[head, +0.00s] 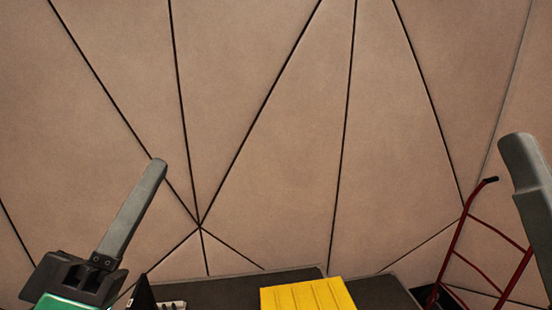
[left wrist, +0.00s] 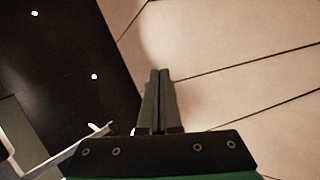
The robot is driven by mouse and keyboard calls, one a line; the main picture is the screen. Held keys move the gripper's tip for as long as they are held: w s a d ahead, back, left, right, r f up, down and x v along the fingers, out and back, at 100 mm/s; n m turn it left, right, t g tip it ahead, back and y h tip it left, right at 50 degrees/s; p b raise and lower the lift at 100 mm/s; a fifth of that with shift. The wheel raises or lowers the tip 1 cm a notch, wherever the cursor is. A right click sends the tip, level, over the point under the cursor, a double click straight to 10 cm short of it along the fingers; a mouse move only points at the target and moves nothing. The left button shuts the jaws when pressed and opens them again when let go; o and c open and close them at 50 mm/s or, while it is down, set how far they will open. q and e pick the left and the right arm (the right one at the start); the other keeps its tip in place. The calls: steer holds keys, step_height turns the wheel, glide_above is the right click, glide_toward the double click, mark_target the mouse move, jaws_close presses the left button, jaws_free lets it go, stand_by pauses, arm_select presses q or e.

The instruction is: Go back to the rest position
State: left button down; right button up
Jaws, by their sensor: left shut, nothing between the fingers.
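My left gripper (head: 154,170) is raised at the lower left of the head view, its long grey fingers pointing up and to the right in front of the wall. In the left wrist view its two fingers (left wrist: 160,76) lie side by side, closed, with nothing between them. A grey finger-like part, which looks like my right gripper (head: 524,148), shows at the right edge of the head view. Only this part of it shows, so its opening cannot be judged.
A beige panelled wall (head: 265,130) with dark seams fills the background. At the bottom are a dark surface (head: 225,289) and a yellow ridged block (head: 308,295). A red hand truck (head: 459,240) stands at the right. The space above the left gripper looks clear.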

arm_select(q)
steer(key=s+a+r+m+t+y, duration=0.3)
steer(key=s+a+r+m+y, duration=0.25)
steer(key=s, duration=0.35)
step_height(320, 180, up, 20)
steer(key=m+p, duration=0.2)
steer(key=p, duration=1.8)
steer(key=shift+w+d+f, duration=0.15)
steer(key=shift+w+d, duration=0.1)
steer(key=shift+d, duration=0.2)
